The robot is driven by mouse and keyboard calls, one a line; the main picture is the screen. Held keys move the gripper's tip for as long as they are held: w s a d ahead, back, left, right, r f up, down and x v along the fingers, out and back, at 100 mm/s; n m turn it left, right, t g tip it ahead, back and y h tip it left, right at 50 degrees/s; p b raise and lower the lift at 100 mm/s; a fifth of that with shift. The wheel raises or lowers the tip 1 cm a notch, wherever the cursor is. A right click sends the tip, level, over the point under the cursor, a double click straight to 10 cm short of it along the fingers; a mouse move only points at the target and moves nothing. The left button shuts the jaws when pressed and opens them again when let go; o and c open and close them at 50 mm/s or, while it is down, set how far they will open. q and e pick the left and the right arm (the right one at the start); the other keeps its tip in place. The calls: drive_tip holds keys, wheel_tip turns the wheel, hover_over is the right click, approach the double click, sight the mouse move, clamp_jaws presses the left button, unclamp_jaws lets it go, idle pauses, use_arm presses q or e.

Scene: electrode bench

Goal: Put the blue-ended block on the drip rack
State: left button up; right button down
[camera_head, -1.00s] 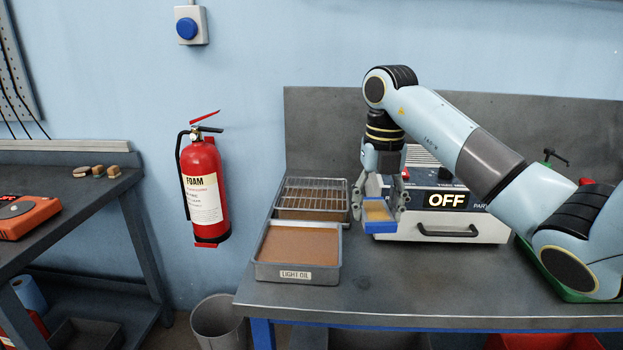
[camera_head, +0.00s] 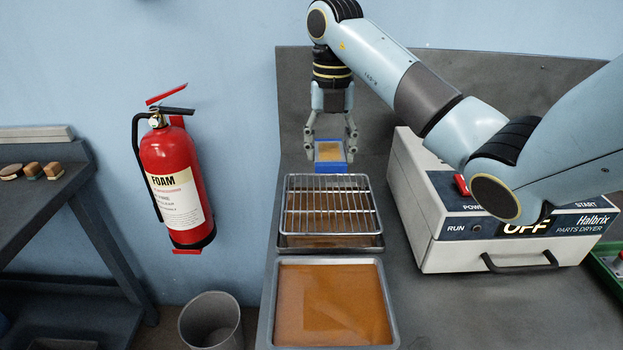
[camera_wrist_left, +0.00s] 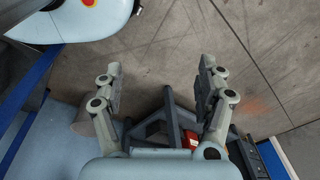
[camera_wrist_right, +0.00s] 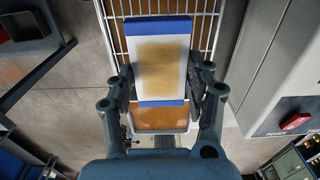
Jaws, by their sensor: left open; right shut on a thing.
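The block with blue ends and a tan-stained pale middle (camera_head: 330,151) is held by my right gripper (camera_head: 331,150), just behind the drip rack in the head view. My right gripper is shut on its sides. In the right wrist view the block (camera_wrist_right: 163,60) lies between the fingers, with the rack's wires (camera_wrist_right: 211,25) beyond it. The drip rack (camera_head: 332,207) is a bare wire grid over a tray of brown liquid. My left gripper (camera_wrist_left: 160,90) is open and empty above the floor; the head view does not show it.
A tray of orange-brown oil (camera_head: 393,330) stands in front of the rack. The parts dryer (camera_head: 425,240) is to the rack's right. A fire extinguisher (camera_head: 180,190) hangs on the wall at left, above a grey bin (camera_head: 238,318). Another bench (camera_head: 50,215) stands far left.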

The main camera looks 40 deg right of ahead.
sight(329, 201)
drive_tip(key=shift+w+d+f, duration=0.1)
drive_tip(key=shift+d, duration=0.05)
drive_tip(key=f+b, duration=0.2)
drive_tip(key=shift+s+b, duration=0.3)
drive_tip(key=shift+a+f, duration=0.25)
drive_tip(key=shift+f, duration=0.95)
wheel_tip(329, 201, down, 4)
drive_tip(key=shift+d+f+p, duration=0.15)
drive_tip(key=shift+p, duration=0.25)
drive_tip(key=shift+w+f, duration=0.1)
drive_tip(key=shift+f, duration=0.3)
use_arm(q)
drive_tip(key=shift+s+a+f, duration=0.15)
drive_tip(key=shift+s+f, duration=1)
drive_tip(key=shift+s, duration=0.05)
use_arm(e)
drive_tip(key=c, duration=0.5)
unclamp_jaws()
drive_tip(key=shift+f, duration=0.1)
